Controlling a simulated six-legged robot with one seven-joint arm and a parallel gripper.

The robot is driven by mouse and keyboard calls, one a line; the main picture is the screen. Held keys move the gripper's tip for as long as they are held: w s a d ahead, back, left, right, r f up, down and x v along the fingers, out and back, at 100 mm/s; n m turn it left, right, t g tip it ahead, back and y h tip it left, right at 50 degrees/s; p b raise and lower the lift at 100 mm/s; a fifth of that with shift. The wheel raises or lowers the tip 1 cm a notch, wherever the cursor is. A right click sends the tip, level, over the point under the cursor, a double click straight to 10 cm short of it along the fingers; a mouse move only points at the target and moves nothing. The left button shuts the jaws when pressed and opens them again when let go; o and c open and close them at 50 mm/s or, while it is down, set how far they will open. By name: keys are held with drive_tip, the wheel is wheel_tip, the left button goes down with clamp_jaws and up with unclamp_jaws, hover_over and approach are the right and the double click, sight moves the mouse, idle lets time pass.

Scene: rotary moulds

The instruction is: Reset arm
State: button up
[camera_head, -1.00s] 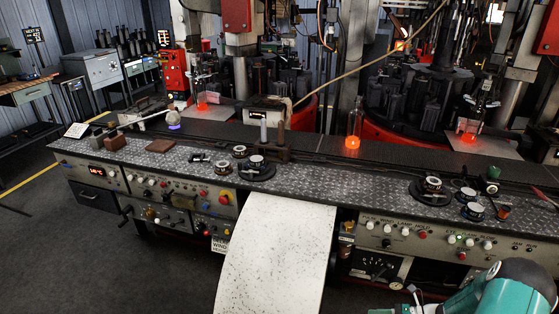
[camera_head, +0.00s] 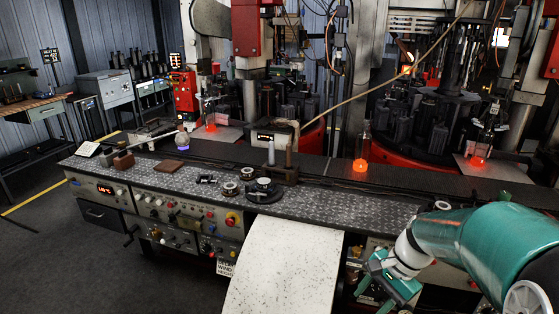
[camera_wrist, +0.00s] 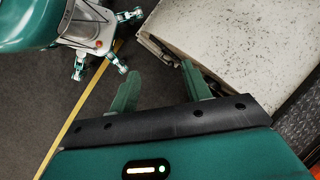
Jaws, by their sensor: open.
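My gripper (camera_head: 378,290) hangs at the lower right in the head view, in front of the console's right-hand panel. The teal arm comes in from the right edge and covers part of that panel. In the wrist view my gripper (camera_wrist: 158,92) shows two green fingers spread apart, with nothing between them. Below and beyond the fingers is dark floor. The white speckled chute (camera_wrist: 235,45) lies to the right of the fingers, apart from them. My own body and legs show at the upper left of the wrist view.
The console (camera_head: 330,200) runs across the view with knobs and dials. The white chute (camera_head: 285,265) slopes down from its front, left of my gripper. Glowing orange bottles (camera_head: 361,164) stand behind. Rotary moulds (camera_head: 440,115) fill the back. Open floor (camera_head: 60,260) is at the left.

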drive_tip(key=s+a+r+n+t+h, duration=0.2)
drive_tip(key=s+r+n+t, duration=0.1)
drive_tip(key=s+r+n, duration=0.2)
drive_tip(key=s+a+r+n+t+h, duration=0.2)
drive_tip(key=s+a+r+n, duration=0.1)
drive_tip(key=s+r+n, duration=0.3)
drive_tip(key=shift+s+r+t, duration=0.4)
drive_tip(key=shift+s+r, duration=0.15)
drive_tip(key=shift+s, duration=0.5)
